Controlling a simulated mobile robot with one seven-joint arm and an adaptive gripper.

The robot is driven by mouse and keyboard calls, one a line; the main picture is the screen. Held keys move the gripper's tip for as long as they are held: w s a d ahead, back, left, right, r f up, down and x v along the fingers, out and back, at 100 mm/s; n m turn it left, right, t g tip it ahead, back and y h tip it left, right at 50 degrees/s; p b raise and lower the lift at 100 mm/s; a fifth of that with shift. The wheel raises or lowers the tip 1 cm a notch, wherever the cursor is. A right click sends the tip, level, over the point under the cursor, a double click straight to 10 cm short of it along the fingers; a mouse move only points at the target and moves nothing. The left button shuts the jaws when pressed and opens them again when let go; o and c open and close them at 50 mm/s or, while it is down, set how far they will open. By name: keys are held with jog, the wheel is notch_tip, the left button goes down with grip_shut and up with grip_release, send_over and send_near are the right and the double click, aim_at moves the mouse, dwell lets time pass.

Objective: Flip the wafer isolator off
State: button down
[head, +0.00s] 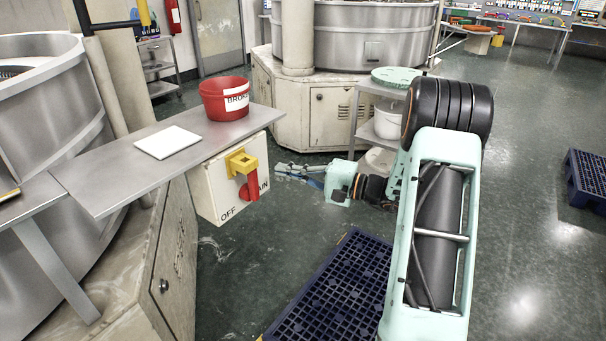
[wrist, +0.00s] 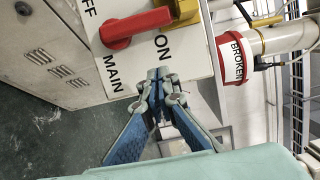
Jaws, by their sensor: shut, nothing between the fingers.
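The wafer isolator is a white box (head: 212,190) under the edge of a grey shelf, with a yellow mount (head: 241,162) and a red handle (head: 250,188). In the head view the handle hangs down from the mount. The wrist view shows the red handle (wrist: 135,28) close up, lying between the OFF and ON lettering, with MAIN printed nearby. My gripper (head: 279,168) is just right of the box, its fingers toward the face. In the wrist view the shut, empty gripper (wrist: 156,76) is beside the ON lettering, apart from the handle. Contact with the box cannot be told.
A red bucket (head: 226,98) marked BROKEN and a white tile (head: 168,142) are on the grey shelf (head: 105,178). A dark blue pallet (head: 335,290) lies on the floor below my arm. A small trolley (head: 367,111) stands behind my arm.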

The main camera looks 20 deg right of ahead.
aim_at(250, 184)
jog(key=a, duration=0.2)
jog(key=s+a, duration=0.1)
jog(key=a, duration=0.1)
jog(key=shift+a, duration=0.4)
dwell(0.4)
jog(key=shift+s+b, duration=0.1)
jog(key=shift+b, duration=0.2)
jog(key=shift+r+n, duration=0.1)
jog(key=shift+n, duration=0.2)
